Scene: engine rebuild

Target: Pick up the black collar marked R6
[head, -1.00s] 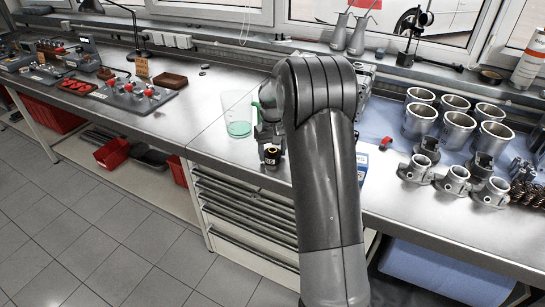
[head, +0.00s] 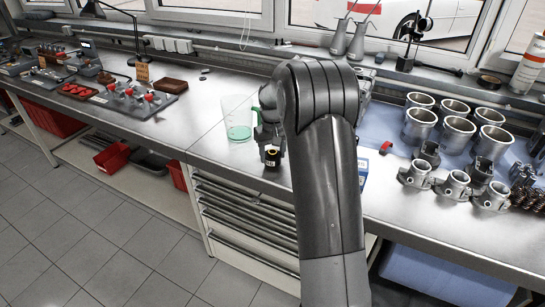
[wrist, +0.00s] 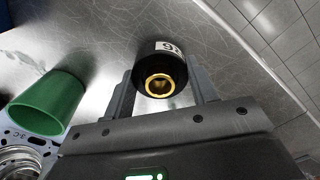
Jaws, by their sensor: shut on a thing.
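The black collar (wrist: 160,71) has a brass-coloured bore and a white label, partly seen and upside down in the wrist view, that seems to read R6. It sits between the two fingers of my gripper (wrist: 161,88), which is shut on it. In the head view the collar (head: 272,158) is at the bench's front edge, below my gripper (head: 271,143). I cannot tell whether it still touches the bench top.
Metal cylinders (head: 457,133) and castings (head: 452,184) fill the right side.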

